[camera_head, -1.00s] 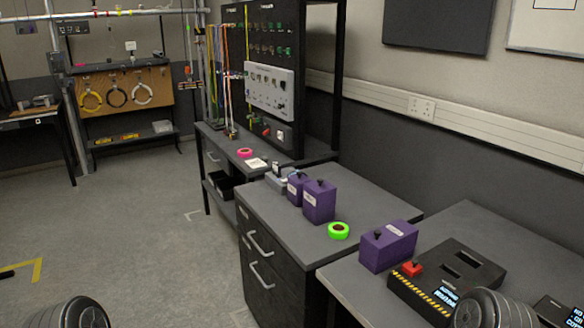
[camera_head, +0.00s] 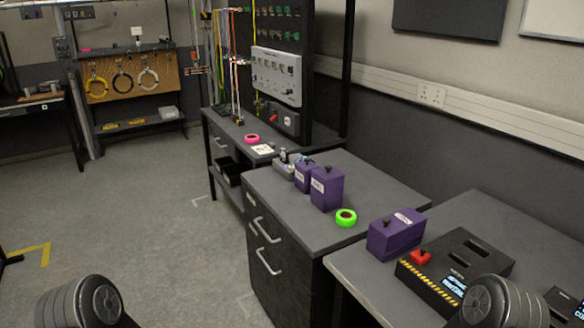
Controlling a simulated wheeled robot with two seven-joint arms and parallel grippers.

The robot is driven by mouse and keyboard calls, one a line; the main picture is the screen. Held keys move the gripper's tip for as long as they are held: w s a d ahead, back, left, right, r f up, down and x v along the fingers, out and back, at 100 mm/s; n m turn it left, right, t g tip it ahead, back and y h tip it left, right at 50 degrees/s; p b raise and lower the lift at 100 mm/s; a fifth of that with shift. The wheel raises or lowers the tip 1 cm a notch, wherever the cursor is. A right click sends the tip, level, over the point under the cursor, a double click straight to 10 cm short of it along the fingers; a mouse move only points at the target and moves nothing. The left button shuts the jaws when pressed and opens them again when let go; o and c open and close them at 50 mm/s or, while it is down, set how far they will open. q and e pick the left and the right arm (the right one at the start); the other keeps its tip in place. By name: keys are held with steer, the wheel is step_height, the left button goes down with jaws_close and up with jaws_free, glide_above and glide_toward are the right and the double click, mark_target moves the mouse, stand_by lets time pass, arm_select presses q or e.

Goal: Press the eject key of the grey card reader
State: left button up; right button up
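I cannot make out for sure which thing is the grey card reader. A small grey item (camera_head: 284,168) stands beside the purple boxes on the middle cabinet, too small to read. A dark box (camera_head: 455,266) with two slots, a red button (camera_head: 420,258), a yellow-black striped edge and a lit display lies on the right-hand bench. No eject key can be picked out on either. Neither gripper is in view; only round dark parts of my arms show at the bottom edge, the right one overlapping the near end of the dark box.
Two purple boxes (camera_head: 326,188) and a green tape roll (camera_head: 346,217) are on the middle cabinet (camera_head: 265,205). Another purple box (camera_head: 396,234) is on the right-hand bench (camera_head: 362,272). A black rack (camera_head: 276,75) stands behind. The floor (camera_head: 150,235) at left is clear.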

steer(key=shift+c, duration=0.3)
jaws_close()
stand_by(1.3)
